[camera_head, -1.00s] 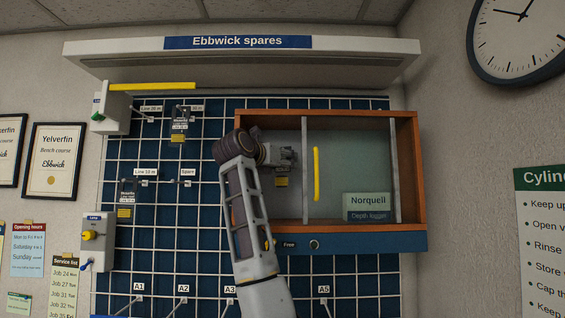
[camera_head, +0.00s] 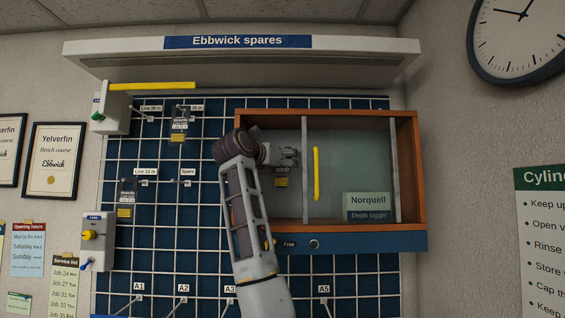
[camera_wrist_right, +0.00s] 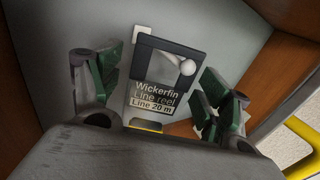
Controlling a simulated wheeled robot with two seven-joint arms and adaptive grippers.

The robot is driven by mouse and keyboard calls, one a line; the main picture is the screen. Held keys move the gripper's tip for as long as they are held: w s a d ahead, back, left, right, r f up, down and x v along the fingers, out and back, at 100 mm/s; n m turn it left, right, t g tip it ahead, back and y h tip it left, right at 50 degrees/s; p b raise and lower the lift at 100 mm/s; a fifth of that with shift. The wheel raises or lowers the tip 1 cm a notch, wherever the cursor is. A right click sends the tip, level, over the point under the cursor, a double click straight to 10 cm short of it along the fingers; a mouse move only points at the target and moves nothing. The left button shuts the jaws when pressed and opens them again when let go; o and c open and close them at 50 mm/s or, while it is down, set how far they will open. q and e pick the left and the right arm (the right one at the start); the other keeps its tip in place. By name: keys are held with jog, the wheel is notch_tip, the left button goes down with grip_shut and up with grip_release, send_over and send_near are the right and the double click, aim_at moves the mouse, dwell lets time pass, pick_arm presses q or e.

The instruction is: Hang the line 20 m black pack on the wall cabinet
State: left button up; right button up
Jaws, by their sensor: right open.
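The black pack (camera_wrist_right: 158,90), labelled "Wickerfin Line reel Line 20 m", is in the left bay of the wooden wall cabinet (camera_head: 345,116). In the wrist view it is slightly tilted, and a white rounded peg end (camera_wrist_right: 187,67) shows in its upper opening. In the head view its lower part with a yellow label (camera_head: 281,182) shows below my gripper. My right gripper (camera_head: 290,155) reaches into this bay. Its green-padded fingers (camera_wrist_right: 158,92) are open, one on each side of the pack, with gaps visible. My left gripper is not in view.
A yellow vertical handle (camera_head: 316,174) stands at the middle of the cabinet front. A Norquell box (camera_head: 367,206) sits in the right bay. Other packs hang on the grid at left (camera_head: 180,124) (camera_head: 126,198). Hooks A1 to A5 line the lower grid.

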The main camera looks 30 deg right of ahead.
jog(key=v, duration=0.7)
jog(key=shift+s+a, duration=0.15)
jog(key=shift+a, duration=0.05)
dwell(0.5)
jog(key=shift+f, duration=0.1)
